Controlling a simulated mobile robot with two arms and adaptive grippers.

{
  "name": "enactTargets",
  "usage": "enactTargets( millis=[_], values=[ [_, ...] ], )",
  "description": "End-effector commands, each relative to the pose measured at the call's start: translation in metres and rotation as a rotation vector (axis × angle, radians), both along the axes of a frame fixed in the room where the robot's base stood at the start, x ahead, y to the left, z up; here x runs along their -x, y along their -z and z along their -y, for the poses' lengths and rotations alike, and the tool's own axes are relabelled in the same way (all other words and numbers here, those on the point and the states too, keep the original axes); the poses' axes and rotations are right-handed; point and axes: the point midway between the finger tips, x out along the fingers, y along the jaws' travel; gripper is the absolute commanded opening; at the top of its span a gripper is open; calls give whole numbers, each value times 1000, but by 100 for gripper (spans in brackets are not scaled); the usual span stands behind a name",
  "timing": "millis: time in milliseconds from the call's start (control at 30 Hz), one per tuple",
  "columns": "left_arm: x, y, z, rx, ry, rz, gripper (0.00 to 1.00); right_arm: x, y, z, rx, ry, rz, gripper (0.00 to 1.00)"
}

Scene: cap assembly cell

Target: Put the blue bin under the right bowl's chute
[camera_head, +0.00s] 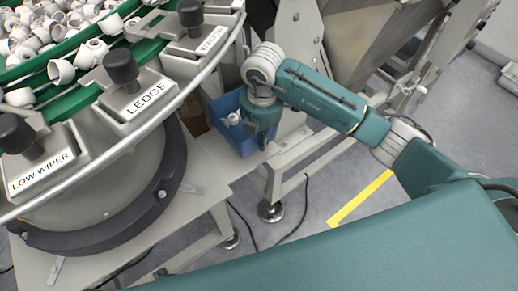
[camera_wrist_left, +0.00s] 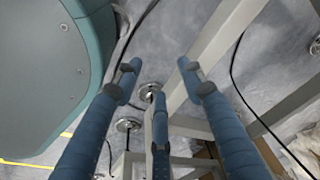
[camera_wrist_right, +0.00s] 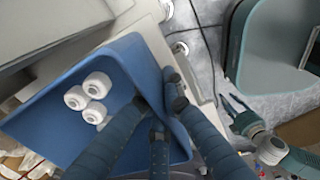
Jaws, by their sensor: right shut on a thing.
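The blue bin (camera_head: 229,134) is just right of the feeder bowl's base in the head view, partly hidden behind my right gripper (camera_head: 260,130). In the right wrist view the bin (camera_wrist_right: 58,122) is tilted in the picture, with three white caps (camera_wrist_right: 96,85) inside. My right gripper (camera_wrist_right: 158,102) is shut on the bin's wall, with fingers on both sides of it. The bowl (camera_head: 95,140) has a green track full of white parts. I cannot make out its chute clearly. My left gripper (camera_wrist_left: 160,72) is open and empty in the left wrist view; it does not show in the head view.
Black-knobbed blocks, one marked LEDGE (camera_head: 143,102), line the bowl's rim behind a curved rail. A pale stand frame with round feet (camera_head: 271,210) and dark cables is near the bin. A yellow strip (camera_head: 362,198) crosses open grey floor at right.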

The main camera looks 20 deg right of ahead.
Motion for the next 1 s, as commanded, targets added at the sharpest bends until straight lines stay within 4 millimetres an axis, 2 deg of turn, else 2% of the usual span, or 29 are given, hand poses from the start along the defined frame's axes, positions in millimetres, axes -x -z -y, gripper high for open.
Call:
enactTargets(
  millis=[233, 433, 867, 900, 1000],
  values=[
    [-6, -6, 0, 1, -2, 6, 40, 0, 16, 0, -1, 1, 0, 0],
    [-10, -19, 3, 3, -3, 10, 40, -1, 45, -1, -1, 1, -1, 0],
    [-16, -25, 3, 4, -3, 17, 40, -4, 50, -1, -1, 1, 2, 0],
    [-17, -27, 3, 3, -3, 19, 40, -4, 51, -1, 0, 1, 1, 9],
    [-16, -26, 3, 3, -3, 16, 40, -4, 50, -1, 0, 1, 0, 26]
  ],
)
